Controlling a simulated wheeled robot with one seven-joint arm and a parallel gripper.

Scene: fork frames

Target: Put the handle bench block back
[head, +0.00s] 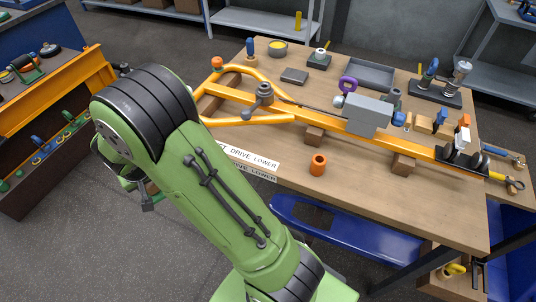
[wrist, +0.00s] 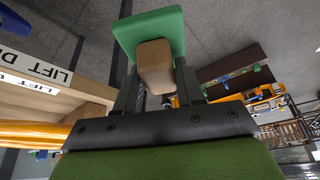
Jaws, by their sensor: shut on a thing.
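A block with a flat green plate (wrist: 148,32) and a tan wooden piece (wrist: 155,66) shows close up in the wrist view; I take it to be the handle bench block. My gripper (wrist: 157,88) is shut on it, with one dark finger on each side of the tan piece. The block is off the table, above the grey floor. In the head view my green arm bends down at the left, and my gripper (head: 148,199) is mostly hidden beside it; the held block is not clear there.
The wooden table (head: 440,215) bears an orange frame (head: 315,118), a grey tray (head: 371,74), an orange cup (head: 318,164) and several blocks and tools. A "LIFT DRIVE LOWER" label lies by its left edge. An orange-edged bench (head: 60,110) stands at left, with open floor between.

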